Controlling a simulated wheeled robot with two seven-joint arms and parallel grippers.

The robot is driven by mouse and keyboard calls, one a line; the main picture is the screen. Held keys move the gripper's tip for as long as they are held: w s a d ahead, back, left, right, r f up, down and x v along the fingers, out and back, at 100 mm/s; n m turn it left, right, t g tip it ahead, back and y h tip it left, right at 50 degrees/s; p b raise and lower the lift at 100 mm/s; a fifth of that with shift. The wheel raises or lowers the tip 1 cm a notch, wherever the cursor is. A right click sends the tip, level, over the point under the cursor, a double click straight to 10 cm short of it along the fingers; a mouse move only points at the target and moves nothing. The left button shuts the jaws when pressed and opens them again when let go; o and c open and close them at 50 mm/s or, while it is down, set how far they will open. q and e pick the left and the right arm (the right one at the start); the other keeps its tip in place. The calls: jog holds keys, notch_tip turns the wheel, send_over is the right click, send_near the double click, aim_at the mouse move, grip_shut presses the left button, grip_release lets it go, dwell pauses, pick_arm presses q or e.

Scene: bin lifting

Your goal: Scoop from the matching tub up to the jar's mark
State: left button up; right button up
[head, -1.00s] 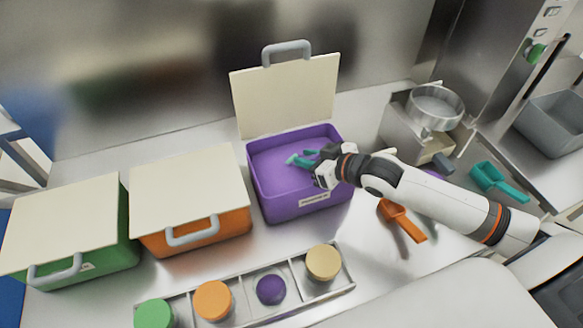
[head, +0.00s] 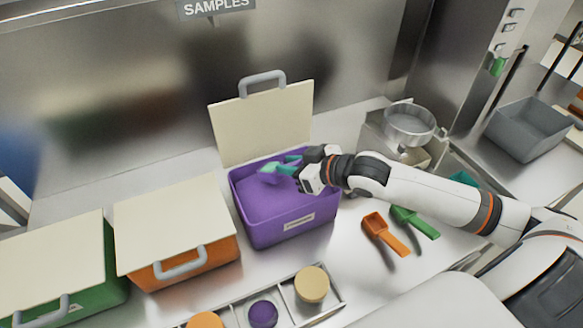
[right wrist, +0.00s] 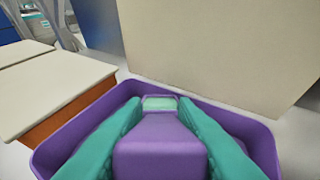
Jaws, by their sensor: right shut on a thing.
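The open purple tub (head: 262,226) stands mid-scene with its cream lid (head: 265,125) upright behind it and purple contents inside. My right gripper (head: 286,165) is over the tub, its teal fingers shut on a purple scoop (head: 268,178). In the right wrist view, the scoop's purple handle (right wrist: 158,150) lies between the teal fingers, over the tub (right wrist: 268,150). How full the scoop is cannot be told. Round jar tops, orange (head: 205,320), purple (head: 263,314) and cream (head: 311,284), sit in a divided tray. No jar's mark shows. My left gripper is out of view.
Closed orange (head: 205,258) and green (head: 112,275) tubs stand to the left. Orange (head: 384,233) and green (head: 415,222) scoops lie under my right arm, with a teal one (head: 464,178) partly hidden beyond. A round metal pan (head: 410,122) stands behind.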

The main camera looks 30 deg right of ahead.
aim_at(298, 162)
jog(key=shift+r+p, duration=1.4)
jog(key=shift+r, duration=1.5)
jog(key=shift+f+b, duration=0.3)
jog(key=shift+b, duration=0.6)
jog(key=t+b, duration=0.1)
jog(key=b, duration=0.1)
jog(key=t+y+b, duration=0.1)
jog(key=b, duration=0.2)
jog(key=s+t+b, duration=0.1)
jog(key=b, duration=0.1)
jog(key=shift+d+f+y, duration=0.2)
jog(key=shift+d+y, duration=0.05)
jog(key=shift+y, duration=0.15)
jog(key=shift+s+r+t+b, duration=0.15)
jog(key=shift+t+b, duration=0.45)
jog(key=shift+b, duration=0.35)
jog(key=shift+s+d, duration=0.1)
